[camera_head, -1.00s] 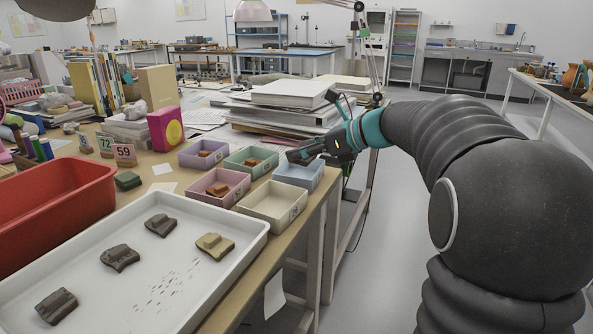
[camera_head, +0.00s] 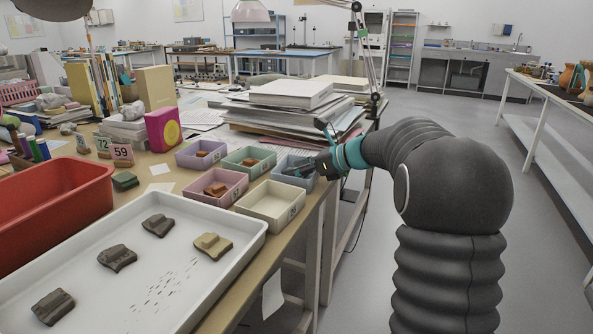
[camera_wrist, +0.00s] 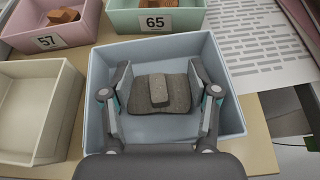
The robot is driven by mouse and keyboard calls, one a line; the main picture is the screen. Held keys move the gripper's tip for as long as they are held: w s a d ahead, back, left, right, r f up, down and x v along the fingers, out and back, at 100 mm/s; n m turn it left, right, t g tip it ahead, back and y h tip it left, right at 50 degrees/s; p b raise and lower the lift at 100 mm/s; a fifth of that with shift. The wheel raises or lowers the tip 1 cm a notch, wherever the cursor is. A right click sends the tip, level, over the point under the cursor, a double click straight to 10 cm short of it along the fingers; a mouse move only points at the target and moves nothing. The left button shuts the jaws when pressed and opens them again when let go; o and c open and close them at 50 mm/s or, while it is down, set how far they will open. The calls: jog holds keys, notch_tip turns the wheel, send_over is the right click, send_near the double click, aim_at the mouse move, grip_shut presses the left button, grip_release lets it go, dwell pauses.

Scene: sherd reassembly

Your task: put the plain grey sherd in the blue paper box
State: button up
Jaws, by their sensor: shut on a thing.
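The plain grey sherd (camera_wrist: 160,94) shows in the wrist view between the two fingers of my gripper (camera_wrist: 162,98), which is shut on it. It is a dark grey slab with a raised block on top. The gripper and sherd are inside the outline of the blue paper box (camera_wrist: 229,101). I cannot tell whether the sherd touches the box floor. In the head view my gripper (camera_head: 300,170) reaches down into the blue box (camera_head: 283,159) from the right, and the sherd is hidden there.
Pink (camera_head: 239,181), purple (camera_head: 184,156), green (camera_head: 229,164) and cream (camera_head: 262,216) boxes stand close by; all but the cream one hold orange sherds. A white tray (camera_head: 245,235) with several sherds lies in front. Papers are stacked behind (camera_head: 290,94).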

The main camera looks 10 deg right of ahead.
jog(key=shift+f, duration=0.15)
jog(key=shift+f, duration=0.1)
jog(key=o, duration=1.3)
jog(key=shift+s+d+r, duration=0.15)
jog(key=shift+d+r, duration=0.05)
jog(key=v, duration=1.1)
jog(key=shift+s+d+r, duration=0.15)
jog(key=shift+s+r, duration=0.05)
